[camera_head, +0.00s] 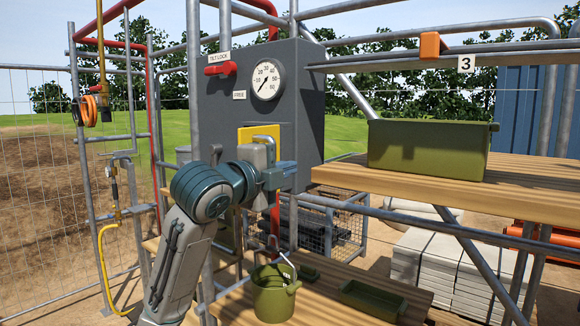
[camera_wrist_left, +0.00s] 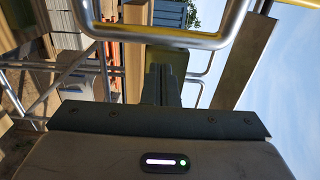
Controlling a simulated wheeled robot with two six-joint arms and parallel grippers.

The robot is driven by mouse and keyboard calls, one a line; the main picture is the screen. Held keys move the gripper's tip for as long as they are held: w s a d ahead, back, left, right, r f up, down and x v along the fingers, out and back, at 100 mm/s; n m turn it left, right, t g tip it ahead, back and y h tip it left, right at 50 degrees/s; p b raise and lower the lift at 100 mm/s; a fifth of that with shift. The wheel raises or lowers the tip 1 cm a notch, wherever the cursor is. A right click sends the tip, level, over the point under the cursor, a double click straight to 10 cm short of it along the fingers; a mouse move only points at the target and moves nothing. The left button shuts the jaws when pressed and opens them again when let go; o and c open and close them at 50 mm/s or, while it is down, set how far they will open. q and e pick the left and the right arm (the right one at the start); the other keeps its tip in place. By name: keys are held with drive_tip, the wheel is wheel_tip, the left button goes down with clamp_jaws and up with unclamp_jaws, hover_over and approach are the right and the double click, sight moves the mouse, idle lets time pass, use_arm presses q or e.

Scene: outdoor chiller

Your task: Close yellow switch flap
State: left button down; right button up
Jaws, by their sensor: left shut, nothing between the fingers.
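The yellow switch flap (camera_head: 260,132) shows as a yellow plate on the front of the grey control box, below the round gauge. My left arm covers its lower part, so I cannot tell how far it stands open. My left gripper (camera_head: 284,175) is in front of the box, just below and right of the yellow plate, with its fingers pointing right. In the left wrist view the fingers (camera_wrist_left: 164,80) are together and empty. A yellow strip (camera_wrist_left: 295,4) shows at that view's top right corner. My right gripper is in neither view.
The grey control box (camera_head: 225,110) carries a gauge (camera_head: 266,80) and a red lever (camera_head: 220,69). A green crate (camera_head: 428,148) stands on the wooden shelf at right. A green bucket (camera_head: 274,295) stands below. A bent metal tube (camera_wrist_left: 160,40) passes close to the fingers.

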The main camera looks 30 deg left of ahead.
use_arm(q)
drive_tip(key=shift+s+a, duration=0.25)
drive_tip(key=shift+a, duration=0.75)
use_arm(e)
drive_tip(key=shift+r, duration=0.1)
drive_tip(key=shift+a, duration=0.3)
